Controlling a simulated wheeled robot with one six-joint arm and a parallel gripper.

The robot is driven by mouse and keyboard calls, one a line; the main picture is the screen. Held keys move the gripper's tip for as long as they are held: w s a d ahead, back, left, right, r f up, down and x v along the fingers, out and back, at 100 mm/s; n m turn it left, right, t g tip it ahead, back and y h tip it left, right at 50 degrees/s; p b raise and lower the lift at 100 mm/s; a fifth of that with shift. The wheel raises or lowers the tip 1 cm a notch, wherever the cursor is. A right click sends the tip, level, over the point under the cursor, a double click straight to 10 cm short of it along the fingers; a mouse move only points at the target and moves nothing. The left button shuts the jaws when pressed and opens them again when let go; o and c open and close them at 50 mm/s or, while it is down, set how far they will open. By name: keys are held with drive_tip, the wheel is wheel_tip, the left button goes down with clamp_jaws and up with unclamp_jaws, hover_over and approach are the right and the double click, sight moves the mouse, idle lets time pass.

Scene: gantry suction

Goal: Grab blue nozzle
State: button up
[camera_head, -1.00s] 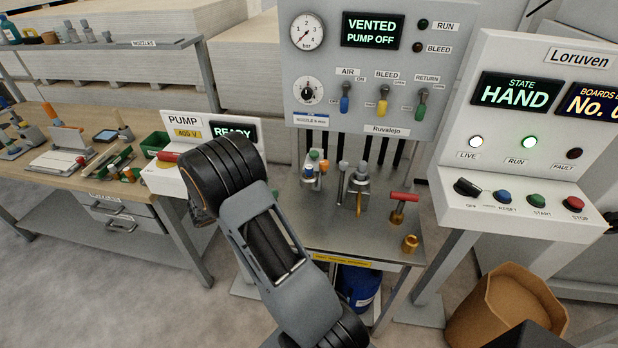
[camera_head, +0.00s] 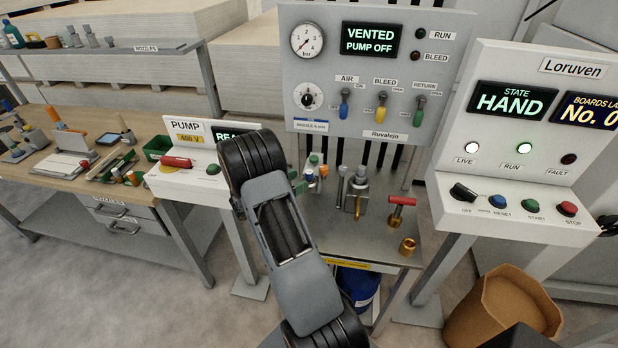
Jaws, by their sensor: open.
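A small blue piece (camera_head: 309,177), which looks like the blue nozzle, stands in a little group with green, white and orange pieces at the left of the small metal bench (camera_head: 385,275). It is small and partly crowded by its neighbours, so its exact shape is unclear. My arm's grey link and black joint fill the middle of the view, just left of this group. My gripper itself does not show clearly. A dark green piece beside the arm joint is too small to identify.
A grey fitting with a brass tip (camera_head: 358,190), a red-handled valve (camera_head: 400,212) and a brass cup (camera_head: 407,246) stand right of the group. The Ruvalejo panel (camera_head: 440,75) rises behind. The pump box (camera_head: 185,185) is left, the Loruven console (camera_head: 525,200) right.

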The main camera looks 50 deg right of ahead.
sight(306, 177)
drive_tip(key=shift+p+x, duration=0.35)
drive_tip(key=shift+x, duration=1.3)
drive_tip(key=shift+f, duration=0.1)
drive_tip(key=shift+c, duration=0.2)
drive_tip(key=c, duration=1)
